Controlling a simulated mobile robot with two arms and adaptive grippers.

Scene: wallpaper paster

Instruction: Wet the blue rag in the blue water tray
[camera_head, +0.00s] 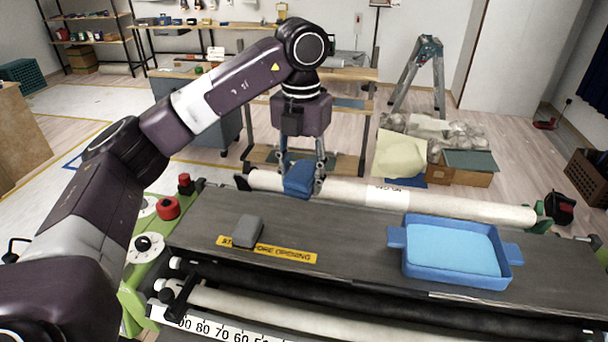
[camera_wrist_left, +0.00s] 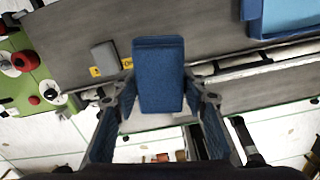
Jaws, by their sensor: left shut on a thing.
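The blue rag (camera_head: 299,178) is held between the fingers of my left gripper (camera_head: 301,176), above the far edge of the dark machine top. In the left wrist view the rag (camera_wrist_left: 159,78) stands out from between the two fingers of the left gripper (camera_wrist_left: 160,108). The blue water tray (camera_head: 408,270) sits on the machine top to the right, with light blue water inside. A corner of the tray (camera_wrist_left: 254,22) shows at the top right of the left wrist view. The rag is apart from the tray. My right gripper is not in view.
A grey block (camera_head: 247,231) lies beside a yellow warning label (camera_head: 290,256) on the machine top. A white roll (camera_head: 350,194) runs along the far side. Red buttons (camera_head: 168,208) are at the left end. The top between block and tray is clear.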

